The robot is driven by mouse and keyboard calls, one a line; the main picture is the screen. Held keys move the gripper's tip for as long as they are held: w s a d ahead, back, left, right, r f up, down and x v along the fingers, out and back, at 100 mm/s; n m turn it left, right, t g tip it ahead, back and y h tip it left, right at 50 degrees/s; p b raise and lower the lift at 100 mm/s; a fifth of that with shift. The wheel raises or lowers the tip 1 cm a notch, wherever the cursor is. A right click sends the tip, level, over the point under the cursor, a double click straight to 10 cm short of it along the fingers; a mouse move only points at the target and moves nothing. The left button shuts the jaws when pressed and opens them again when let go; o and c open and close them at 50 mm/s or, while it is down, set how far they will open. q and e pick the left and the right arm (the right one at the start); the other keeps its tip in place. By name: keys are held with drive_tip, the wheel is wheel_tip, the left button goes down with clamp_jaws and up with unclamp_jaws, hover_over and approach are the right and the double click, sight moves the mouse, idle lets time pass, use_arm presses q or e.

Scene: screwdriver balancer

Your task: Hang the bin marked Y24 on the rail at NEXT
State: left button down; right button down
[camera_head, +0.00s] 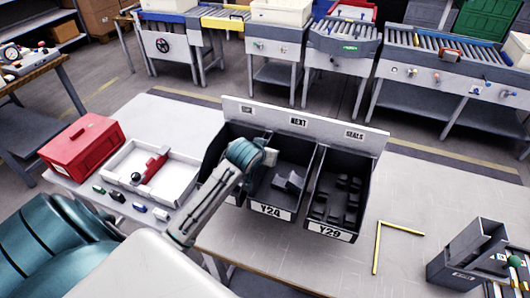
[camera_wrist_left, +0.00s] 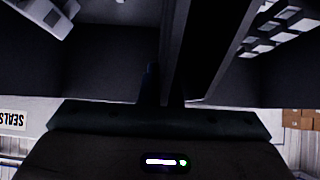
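The bin marked Y24 (camera_head: 271,211) is the middle of three dark bins and lies in line with the NEXT label on the rail (camera_head: 318,128). A light grey part lies in it. Whether its back is seated on the rail is hidden. My left gripper (camera_head: 262,157) is at the rear of its left wall. In the left wrist view, the fingers (camera_wrist_left: 163,85) are close together, apparently with a thin bin wall between them. My right gripper is not in view.
Bin Y29 (camera_head: 330,232) stands right of Y24, and another bin (camera_head: 222,145) stands left, partly behind my arm. A red box (camera_head: 82,146) and white tray (camera_head: 190,178) are at left. A yellow corner mark (camera_head: 378,246) and grey bin (camera_head: 465,250) are at right.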

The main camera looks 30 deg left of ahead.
use_arm(q)
drive_tip(key=shift+f, duration=0.2)
idle(0.4)
drive_tip(key=c, duration=1.6)
unclamp_jaws()
drive_tip(key=shift+o, duration=0.2)
drive_tip(key=shift+s+d+r, duration=0.1)
drive_tip(key=shift+s, duration=0.15)
drive_tip(key=b+v, duration=0.3)
drive_tip(key=v, duration=0.6)
drive_tip(key=shift+s+r, duration=0.15)
drive_tip(key=shift+r, duration=0.05)
drive_tip(key=shift+s+d+r, duration=0.15)
drive_tip(key=shift+s+r, duration=0.05)
drive_tip(key=shift+r, duration=0.05)
